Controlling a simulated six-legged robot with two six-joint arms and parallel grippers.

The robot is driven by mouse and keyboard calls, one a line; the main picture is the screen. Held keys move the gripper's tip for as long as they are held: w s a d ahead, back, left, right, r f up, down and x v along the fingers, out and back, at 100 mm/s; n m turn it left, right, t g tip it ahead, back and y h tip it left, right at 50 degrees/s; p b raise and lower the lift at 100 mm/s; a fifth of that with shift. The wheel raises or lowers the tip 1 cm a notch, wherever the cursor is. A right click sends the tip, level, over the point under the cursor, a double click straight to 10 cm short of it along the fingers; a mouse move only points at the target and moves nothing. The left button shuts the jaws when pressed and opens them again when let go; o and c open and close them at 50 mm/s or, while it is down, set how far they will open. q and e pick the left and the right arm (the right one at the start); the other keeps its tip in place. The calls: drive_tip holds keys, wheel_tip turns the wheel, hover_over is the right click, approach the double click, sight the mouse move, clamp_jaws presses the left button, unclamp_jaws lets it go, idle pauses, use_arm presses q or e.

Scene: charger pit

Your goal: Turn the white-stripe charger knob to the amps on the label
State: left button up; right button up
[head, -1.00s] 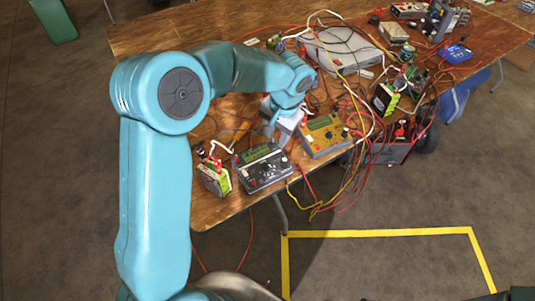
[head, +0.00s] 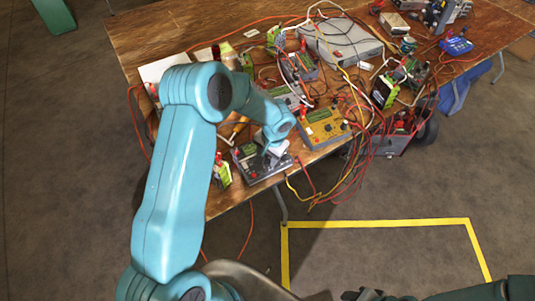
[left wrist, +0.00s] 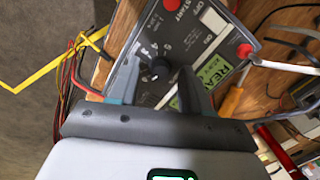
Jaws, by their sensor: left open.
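A dark grey charger (head: 262,164) lies near the table's front edge. In the left wrist view, the charger (left wrist: 148,92) shows a black knob (left wrist: 160,68) with a light mark, a printed number scale around it, red buttons and a green lit display (left wrist: 214,80). My left gripper (head: 272,149) is over this charger, pointing down. In the left wrist view, the open fingers (left wrist: 158,70) have the knob between their tips; I cannot tell whether they touch it. A battery pack with a green-yellow label (head: 222,172) stands left of the charger, partly behind my arm; its print is unreadable.
A yellow charger (head: 324,128) sits to the right, with other chargers behind. Red, yellow and white cables (head: 350,165) tangle across the table and hang over its front edge. An orange-handled tool (left wrist: 232,101) lies beside the dark charger. Yellow tape (head: 380,224) marks the floor.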

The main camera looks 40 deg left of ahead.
use_arm(q)
clamp_jaws()
drive_tip(key=m+b, duration=0.2)
drive_tip(key=shift+f+m, duration=0.15)
drive_tip(key=shift+m, duration=0.25)
drive_tip(key=m+b, duration=0.2)
drive_tip(key=m, duration=0.2)
drive_tip(key=m+b, duration=0.1)
drive_tip(key=m, duration=0.4)
drive_tip(key=shift+y, duration=0.3)
drive_tip(key=m, duration=0.6)
drive_tip(key=shift+t+p, duration=0.3)
drive_tip(key=shift+t, duration=0.1)
